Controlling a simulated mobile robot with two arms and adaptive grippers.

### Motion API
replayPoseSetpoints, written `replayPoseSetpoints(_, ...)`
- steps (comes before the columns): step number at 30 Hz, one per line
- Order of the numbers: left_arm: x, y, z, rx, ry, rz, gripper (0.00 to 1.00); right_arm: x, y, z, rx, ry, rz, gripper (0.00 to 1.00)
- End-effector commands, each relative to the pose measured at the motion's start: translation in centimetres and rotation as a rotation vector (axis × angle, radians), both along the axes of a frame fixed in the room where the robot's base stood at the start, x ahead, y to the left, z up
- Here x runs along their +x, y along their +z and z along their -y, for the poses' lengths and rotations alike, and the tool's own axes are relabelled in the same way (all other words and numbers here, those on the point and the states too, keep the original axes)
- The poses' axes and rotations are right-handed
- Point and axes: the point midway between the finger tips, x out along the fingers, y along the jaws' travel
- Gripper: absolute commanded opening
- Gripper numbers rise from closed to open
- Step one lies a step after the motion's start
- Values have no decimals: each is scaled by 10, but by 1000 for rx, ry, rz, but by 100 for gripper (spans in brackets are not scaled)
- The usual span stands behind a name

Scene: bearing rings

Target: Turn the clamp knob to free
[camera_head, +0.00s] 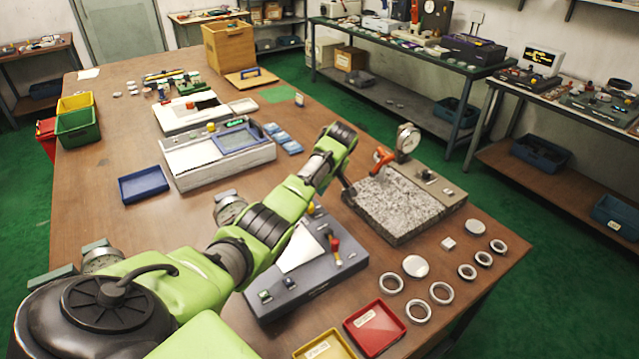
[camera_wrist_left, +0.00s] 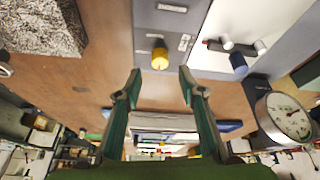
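A yellow knob (camera_wrist_left: 160,55) sticks out from the edge of the grey fixture (camera_head: 325,278) in the left wrist view; I cannot tell for certain that it is the clamp knob. My left gripper (camera_wrist_left: 160,78) is open and empty. Its two green fingers stand either side of the line to the knob, which appears just beyond the fingertips, apparently untouched. In the head view my left arm reaches over the fixture towards the granite plate (camera_head: 400,205), and hides part of the fixture. A red-handled part (camera_head: 333,242) also sits on the fixture. My right gripper is not in view.
An orange part (camera_head: 383,155) and a dial gauge (camera_head: 408,138) stand at the granite plate. Another dial (camera_wrist_left: 290,117) is beside the fixture. Several rings lie at the right, near a red tray (camera_head: 375,346) and a yellow tray (camera_head: 345,354). A blue tray (camera_head: 125,196) lies left.

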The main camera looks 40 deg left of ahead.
Motion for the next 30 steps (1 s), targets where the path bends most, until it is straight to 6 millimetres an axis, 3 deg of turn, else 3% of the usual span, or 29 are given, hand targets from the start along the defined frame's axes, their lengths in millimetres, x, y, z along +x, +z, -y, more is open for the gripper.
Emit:
replayPoseSetpoints(6,-2,41,18,-1,-2,4,37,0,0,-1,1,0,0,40)
replayPoseSetpoints(12,-3,59,25,-1,-1,0,37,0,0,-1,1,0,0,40)
replayPoseSetpoints(30,-4,62,26,-1,0,0,37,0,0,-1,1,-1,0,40)
